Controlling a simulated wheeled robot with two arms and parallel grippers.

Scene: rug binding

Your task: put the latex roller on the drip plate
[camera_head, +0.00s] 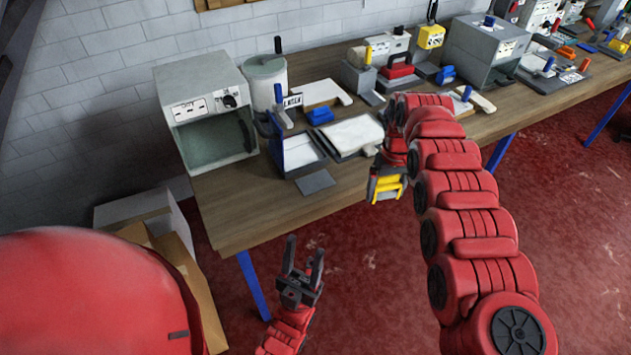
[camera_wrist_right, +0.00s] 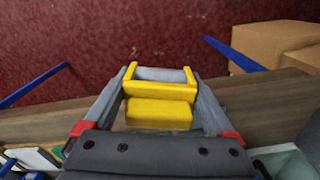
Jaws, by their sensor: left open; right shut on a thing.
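The latex roller (camera_wrist_right: 160,110), a yellow frame with a grey cylinder across its far end, is between the fingers of my right gripper (camera_wrist_right: 160,92). In the head view the yellow roller (camera_head: 388,187) hangs at the table's front edge below my right gripper (camera_head: 386,172), which is shut on it. A flat dark grey plate (camera_head: 316,181), which looks like the drip plate, lies bare near the front edge, left of the roller and apart from it. My left gripper (camera_head: 302,262) is open and empty in front of the table, over the floor.
Behind the plate stand a blue-sided tray (camera_head: 282,157) and a shallow tray of white material (camera_head: 352,136). A grey open-fronted box (camera_head: 208,75) and a lidded pot (camera_head: 265,80) stand at the back left. Cardboard boxes (camera_head: 172,245) stand on the floor at left. The table's front left corner is clear.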

